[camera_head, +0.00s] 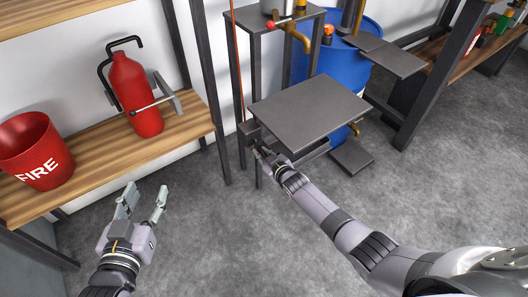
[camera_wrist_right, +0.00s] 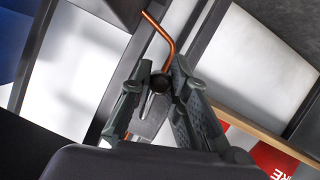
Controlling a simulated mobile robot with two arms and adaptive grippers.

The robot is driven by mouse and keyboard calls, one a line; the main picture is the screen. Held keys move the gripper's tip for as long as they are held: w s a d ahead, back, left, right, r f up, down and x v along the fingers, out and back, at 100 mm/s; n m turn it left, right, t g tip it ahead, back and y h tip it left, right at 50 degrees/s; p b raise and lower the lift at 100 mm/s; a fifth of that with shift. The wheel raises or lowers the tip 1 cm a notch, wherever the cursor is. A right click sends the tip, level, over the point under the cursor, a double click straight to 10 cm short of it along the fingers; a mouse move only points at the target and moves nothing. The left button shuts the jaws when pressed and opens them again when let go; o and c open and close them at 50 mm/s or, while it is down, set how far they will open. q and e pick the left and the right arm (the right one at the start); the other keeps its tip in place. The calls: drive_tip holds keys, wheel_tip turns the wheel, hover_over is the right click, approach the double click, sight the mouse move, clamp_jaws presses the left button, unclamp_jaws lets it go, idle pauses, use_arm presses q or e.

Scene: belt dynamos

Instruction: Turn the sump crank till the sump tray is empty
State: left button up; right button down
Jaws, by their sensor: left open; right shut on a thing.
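My right gripper (camera_head: 261,150) is at the left front corner of a flat dark grey plate (camera_head: 310,108), beside a small grey box. In the right wrist view its fingers (camera_wrist_right: 159,88) are closed around a dark round knob (camera_wrist_right: 160,83), which I take for the handle of the sump crank. The fingers hide most of the crank. I cannot tell which part is the sump tray or what it holds. My left gripper (camera_head: 146,197) is open and empty, over the floor in front of the wooden shelf.
A red extinguisher (camera_head: 135,95) and a red fire bucket (camera_head: 37,150) stand on the wooden shelf (camera_head: 110,160) at left. A blue barrel (camera_head: 365,65) stands behind the plate, with a small dark slab (camera_head: 352,157) low beside it. The floor (camera_head: 215,235) between my arms is clear.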

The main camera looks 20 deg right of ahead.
idle(0.3)
drive_tip(key=c, duration=1.5)
unclamp_jaws()
drive_tip(key=shift+a, duration=0.1)
drive_tip(key=shift+c, duration=0.2)
drive_tip(key=v, duration=1.2)
